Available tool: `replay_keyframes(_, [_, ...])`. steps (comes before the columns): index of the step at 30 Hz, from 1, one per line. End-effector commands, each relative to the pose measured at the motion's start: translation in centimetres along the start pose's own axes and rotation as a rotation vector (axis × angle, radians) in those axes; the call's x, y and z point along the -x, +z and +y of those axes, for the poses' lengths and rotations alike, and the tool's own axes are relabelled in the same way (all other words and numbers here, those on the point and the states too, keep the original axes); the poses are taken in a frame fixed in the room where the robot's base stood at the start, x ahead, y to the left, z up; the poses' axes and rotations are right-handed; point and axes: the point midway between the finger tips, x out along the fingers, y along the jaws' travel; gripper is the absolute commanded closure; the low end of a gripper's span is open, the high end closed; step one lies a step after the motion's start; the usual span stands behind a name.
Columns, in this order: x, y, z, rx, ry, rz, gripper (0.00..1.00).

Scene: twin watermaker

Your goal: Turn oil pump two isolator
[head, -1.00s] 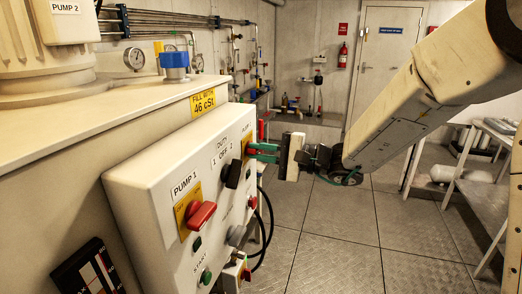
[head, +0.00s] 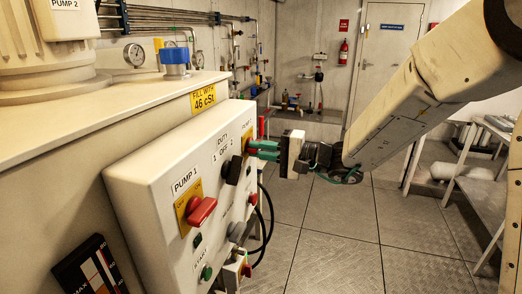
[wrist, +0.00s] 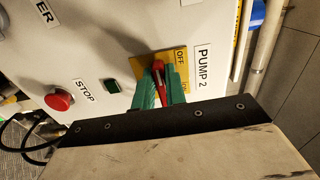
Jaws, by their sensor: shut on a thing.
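The Pump 2 isolator (wrist: 157,70) is a red handle on a yellow plate (wrist: 181,57) marked OFF, beside the PUMP 2 label (wrist: 203,68) in the wrist view. My gripper (wrist: 159,84) has green fingers, one on each side of the red handle, and is shut on it. In the head view my gripper (head: 264,150) reaches the far end of the white control box (head: 150,205) from the right. The handle is mostly hidden there by the fingers. The handle's exact angle is hard to read.
On the same box are the Pump 1 red isolator (head: 202,211), the black duty switch (head: 233,171) and a green start button (head: 206,273). A red stop button (wrist: 59,99) is near my gripper. Black cables (head: 268,220) hang below the box.

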Motion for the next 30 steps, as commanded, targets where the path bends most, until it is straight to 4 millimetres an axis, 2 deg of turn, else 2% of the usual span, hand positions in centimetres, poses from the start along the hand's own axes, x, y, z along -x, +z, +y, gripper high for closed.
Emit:
replay_keyframes(1, [0.1,0.1,0.2,-0.002,0.004,-0.002,1.0])
replay_keyframes(2, [0.1,0.1,0.2,-0.002,0.004,-0.002,0.84])
replay_keyframes(4, [0.1,0.1,0.2,-0.002,0.004,-0.002,0.65])
replay_keyframes(14, [0.3,0.0,0.1,-0.001,0.002,0.0,0.65])
replay_keyframes(17, [1.4,0.0,0.1,-0.001,0.001,0.002,0.65])
replay_keyframes(24, [5.6,-0.1,0.1,-0.001,0.002,0.004,0.65])
replay_keyframes(30, [7.6,0.0,0.1,-0.001,0.003,0.001,0.65])
